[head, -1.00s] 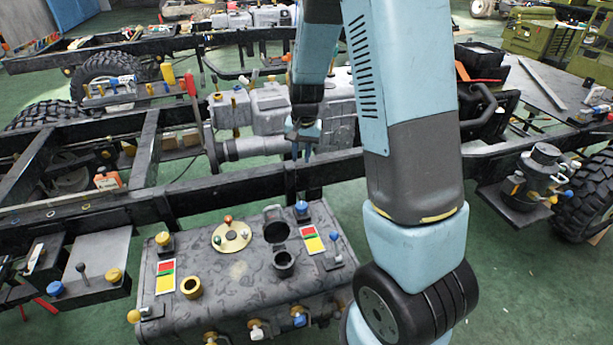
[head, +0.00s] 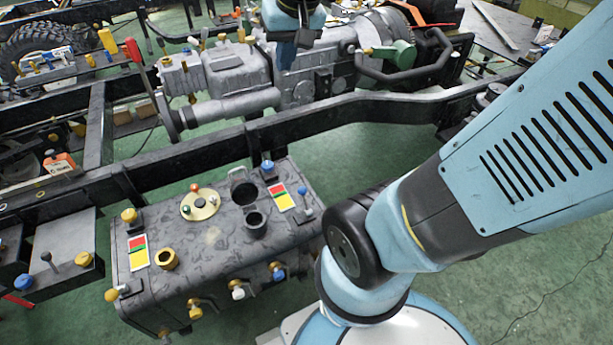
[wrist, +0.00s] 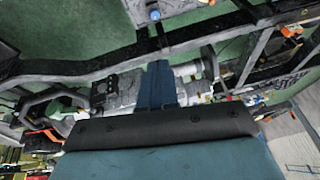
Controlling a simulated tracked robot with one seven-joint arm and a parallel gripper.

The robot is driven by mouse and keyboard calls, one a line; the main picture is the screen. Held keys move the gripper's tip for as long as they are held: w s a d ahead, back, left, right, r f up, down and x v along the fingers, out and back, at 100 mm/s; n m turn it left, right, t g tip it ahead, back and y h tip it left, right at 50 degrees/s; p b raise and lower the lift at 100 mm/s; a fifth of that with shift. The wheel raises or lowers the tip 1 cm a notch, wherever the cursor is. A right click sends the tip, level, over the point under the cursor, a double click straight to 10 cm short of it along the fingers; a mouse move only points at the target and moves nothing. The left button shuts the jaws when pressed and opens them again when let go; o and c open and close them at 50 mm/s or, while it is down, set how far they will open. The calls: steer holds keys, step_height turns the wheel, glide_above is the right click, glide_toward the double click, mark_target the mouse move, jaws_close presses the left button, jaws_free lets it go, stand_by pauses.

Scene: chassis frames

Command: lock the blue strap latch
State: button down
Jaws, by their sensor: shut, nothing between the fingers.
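My gripper (head: 286,66) hangs over the grey engine at the top of the head view. Its blue fingers are together with nothing between them; they also show shut in the wrist view (wrist: 158,88). Several blue fittings sit on the dark tank (head: 215,245) below the frame rail. One is a blue knob (head: 267,167) at its back edge, another a blue lever (head: 302,192) by the right label, another a blue valve (head: 277,268) on the front. I cannot tell which is the strap latch. My gripper is apart from all of them.
The black chassis rail (head: 340,115) runs between the engine (head: 320,62) and the tank. A side box with a blue knob (head: 23,282) stands left of the tank. Yellow and white valves (head: 238,290) stick out of the tank's front. Green floor (head: 550,270) is free at right.

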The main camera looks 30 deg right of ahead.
steer(key=s+r+n+t, duration=0.1)
steer(key=s+r, duration=0.2)
steer(key=s, duration=0.5)
steer(key=shift+s+d+h, duration=0.25)
steer(key=shift+s+h, duration=0.1)
steer(key=shift+h, duration=0.05)
